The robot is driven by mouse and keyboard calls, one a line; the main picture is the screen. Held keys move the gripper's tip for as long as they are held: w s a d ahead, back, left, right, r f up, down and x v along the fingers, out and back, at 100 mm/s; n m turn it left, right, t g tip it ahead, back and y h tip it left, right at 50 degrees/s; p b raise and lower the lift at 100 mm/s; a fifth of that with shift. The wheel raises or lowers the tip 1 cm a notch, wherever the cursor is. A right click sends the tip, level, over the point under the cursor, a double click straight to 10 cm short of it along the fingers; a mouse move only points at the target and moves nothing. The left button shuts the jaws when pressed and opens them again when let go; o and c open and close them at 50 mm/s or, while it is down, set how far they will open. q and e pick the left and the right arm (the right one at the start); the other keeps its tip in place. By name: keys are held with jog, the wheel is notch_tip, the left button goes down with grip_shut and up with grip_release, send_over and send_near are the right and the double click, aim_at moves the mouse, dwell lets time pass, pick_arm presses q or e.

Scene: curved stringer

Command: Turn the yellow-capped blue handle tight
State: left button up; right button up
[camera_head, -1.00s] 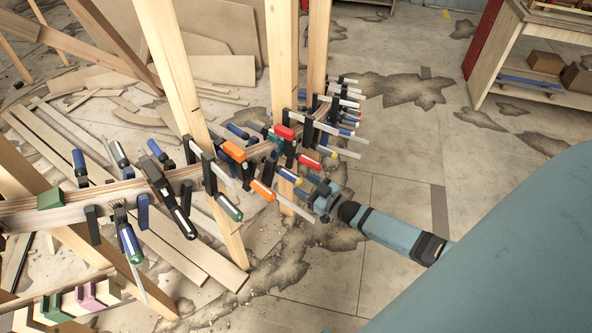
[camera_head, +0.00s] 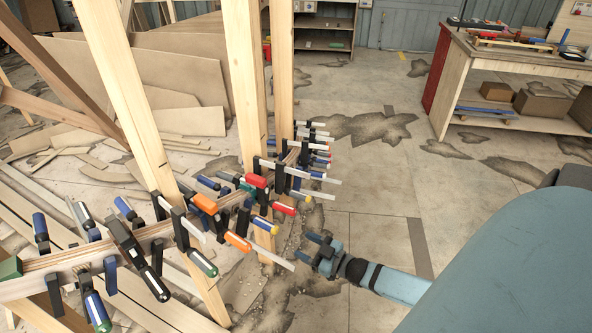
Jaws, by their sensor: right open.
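A blue handle with a yellow cap (camera_head: 264,225) sticks out of a bar clamp on the curved wooden stringer (camera_head: 158,233). Other blue handles with yellow-looking ends show farther along, one at the middle of the row (camera_head: 301,196) and one beyond it (camera_head: 318,174); I cannot tell which one the task names. My right gripper (camera_head: 309,247) is open and empty, to the right of and slightly below the nearest yellow-capped handle. It is apart from the clamps, with its fingers pointing left toward them. My left gripper is not in view.
Many clamps with orange (camera_head: 238,241), red (camera_head: 284,208) and green handles crowd the stringer. Wooden posts (camera_head: 246,90) rise through the row. Boards lie on the floor at left. A workbench (camera_head: 463,75) stands at back right. The floor right of the clamps is clear.

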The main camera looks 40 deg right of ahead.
aim_at(269, 227)
pick_arm(q)
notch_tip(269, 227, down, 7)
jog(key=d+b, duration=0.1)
jog(key=b, duration=1)
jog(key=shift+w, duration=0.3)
pick_arm(e)
jog(key=w+a+n, duration=0.1)
jog(key=w+n, duration=0.3)
jog(key=n, duration=0.2)
jog(key=w+a+n, duration=0.1)
jog(key=w+n, duration=0.3)
jog(key=n, duration=0.3)
jog(key=w+a+n, duration=0.1)
jog(key=w+n, duration=0.4)
jog(key=n, duration=0.2)
jog(key=shift+w+a+f, duration=0.1)
jog(key=shift+a+f, duration=0.05)
jog(key=shift+a, duration=0.05)
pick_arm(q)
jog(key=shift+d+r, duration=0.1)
pick_arm(e)
jog(key=shift+c, duration=0.5)
